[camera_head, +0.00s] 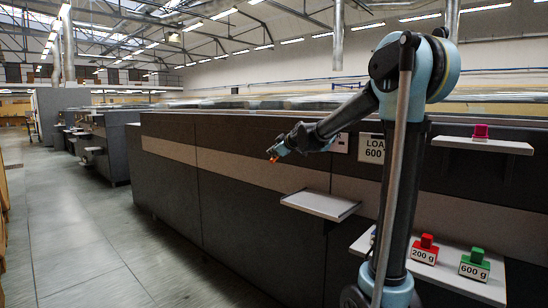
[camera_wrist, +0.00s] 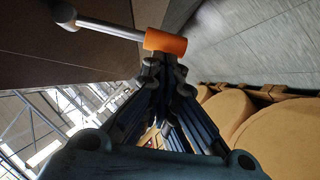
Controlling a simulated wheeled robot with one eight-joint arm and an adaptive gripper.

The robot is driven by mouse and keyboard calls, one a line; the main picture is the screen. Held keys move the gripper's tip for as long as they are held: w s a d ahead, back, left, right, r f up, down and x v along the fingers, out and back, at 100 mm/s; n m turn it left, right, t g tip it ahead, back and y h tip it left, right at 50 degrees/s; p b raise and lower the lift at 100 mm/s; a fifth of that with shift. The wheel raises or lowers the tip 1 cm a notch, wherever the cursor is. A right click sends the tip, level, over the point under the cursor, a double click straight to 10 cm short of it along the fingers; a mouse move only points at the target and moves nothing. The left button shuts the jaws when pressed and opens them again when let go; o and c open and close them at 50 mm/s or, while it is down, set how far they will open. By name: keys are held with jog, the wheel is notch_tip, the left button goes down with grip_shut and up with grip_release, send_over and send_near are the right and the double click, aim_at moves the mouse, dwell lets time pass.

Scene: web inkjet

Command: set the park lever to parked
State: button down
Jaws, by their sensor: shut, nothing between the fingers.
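The park lever shows in the wrist view as a grey metal rod (camera_wrist: 112,29) with an orange grip (camera_wrist: 166,42) at its end. The rod runs left to a dark round pivot (camera_wrist: 64,14) on the dark panel. My gripper (camera_wrist: 164,74) is shut and empty, its fingertips right at the orange grip. I cannot tell whether they touch it. In the head view my gripper (camera_head: 279,150) is in front of the long dark machine, and a small orange spot of the grip (camera_head: 274,158) shows at its tip. The rest of the lever is hidden or too small there.
A small empty shelf (camera_head: 318,204) juts out below and right of my gripper. Brown rolls (camera_wrist: 285,135) lie at right in the wrist view. The aisle floor (camera_head: 75,235) is clear.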

jog(key=a+r+v, duration=0.1)
jog(key=r+v, duration=0.1)
jog(key=v, duration=1)
jog(key=shift+s, duration=0.1)
jog(key=shift+a, duration=0.1)
jog(key=s+d+f+m+g+h, duration=0.2)
jog(key=s+d+f+m, duration=0.2)
jog(key=s+d+f, duration=0.3)
jog(key=s+d+f+m+g+h, duration=0.3)
jog(key=s+d+f+m, duration=0.2)
jog(key=s+f, duration=1.1)
jog(key=s+d+f+m+g+h, duration=0.2)
jog(key=s+d+f+m, duration=0.3)
jog(key=s+d+f, duration=0.6)
jog(key=s+f+g, duration=0.1)
jog(key=s, duration=0.4)
